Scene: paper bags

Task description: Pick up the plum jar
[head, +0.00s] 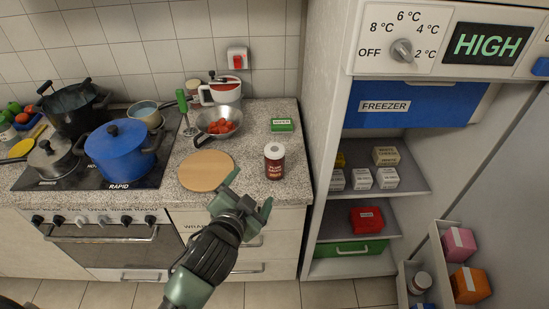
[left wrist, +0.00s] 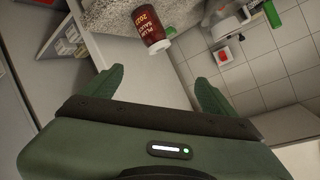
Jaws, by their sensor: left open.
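The plum jar (head: 274,162) is a dark red jar with a white lid and a label reading PLUM. It stands upright on the speckled counter (head: 240,155), near the front right corner. My left gripper (head: 247,194) is open and empty, in front of the counter edge and a little left of the jar. In the left wrist view, the jar (left wrist: 152,28) shows beyond the gap between the open fingers (left wrist: 158,86), apart from both. My right gripper is not in view.
A round wooden board (head: 206,171) lies left of the jar. The open fridge (head: 372,215) borders the counter on the right. A blue pot (head: 122,150) stands on the hob.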

